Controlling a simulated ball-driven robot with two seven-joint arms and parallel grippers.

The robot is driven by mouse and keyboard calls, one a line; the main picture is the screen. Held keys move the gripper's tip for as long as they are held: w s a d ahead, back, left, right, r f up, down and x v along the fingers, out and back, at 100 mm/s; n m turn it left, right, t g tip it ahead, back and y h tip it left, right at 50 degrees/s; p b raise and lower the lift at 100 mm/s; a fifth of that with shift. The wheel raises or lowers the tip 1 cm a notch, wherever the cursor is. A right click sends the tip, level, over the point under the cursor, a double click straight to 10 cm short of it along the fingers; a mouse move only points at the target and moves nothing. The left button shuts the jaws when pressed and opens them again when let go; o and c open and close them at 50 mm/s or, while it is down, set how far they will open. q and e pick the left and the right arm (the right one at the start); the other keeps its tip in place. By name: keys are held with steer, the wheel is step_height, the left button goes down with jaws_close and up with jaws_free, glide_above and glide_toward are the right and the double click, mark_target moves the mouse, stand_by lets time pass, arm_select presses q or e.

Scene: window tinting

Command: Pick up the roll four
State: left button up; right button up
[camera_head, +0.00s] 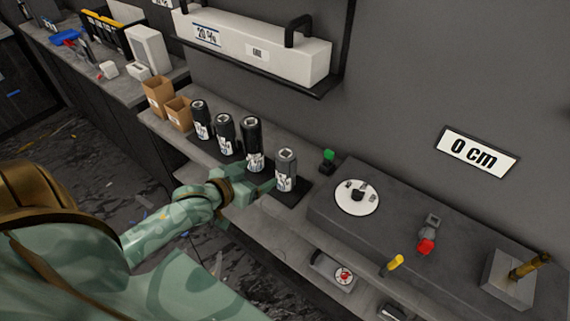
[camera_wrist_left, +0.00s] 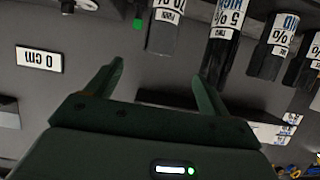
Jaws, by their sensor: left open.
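Several dark film rolls with white printed labels stand upright in a row on a black mat on the shelf. The right-end roll (camera_head: 286,172) is greyer than the others; beside it are a black roll (camera_head: 253,146) and two more to the left. No roll shows a readable number four. My left gripper (camera_head: 262,186) is open and empty, low in front of the right-end roll and apart from it. In the left wrist view, its fingers (camera_wrist_left: 155,88) spread with the grey roll (camera_wrist_left: 163,38) beyond the gap. My right gripper is not in view.
Two cardboard boxes (camera_head: 168,102) stand left of the rolls. A green-topped item (camera_head: 328,160) is to their right, then a raised grey block with a white disc (camera_head: 357,197). A "0 cm" sign (camera_head: 477,152) hangs on the wall. A white case (camera_head: 255,48) sits on the shelf above.

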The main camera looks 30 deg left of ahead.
arm_select(q)
steer(key=b, duration=0.2)
glide_toward(288, 155)
steer(key=x, duration=0.5)
steer(key=shift+d+f, duration=0.15)
steer(key=shift+f, duration=0.3)
steer(key=b+x, duration=0.2)
steer(key=x, duration=0.3)
steer(key=shift+w+r, duration=0.1)
steer(key=shift+w, duration=0.1)
steer(key=shift+s+r, duration=0.1)
steer(key=shift+c, duration=1.2)
steer(key=c, duration=1.4)
steer(key=shift+o, duration=0.2)
steer(key=shift+r, duration=0.1)
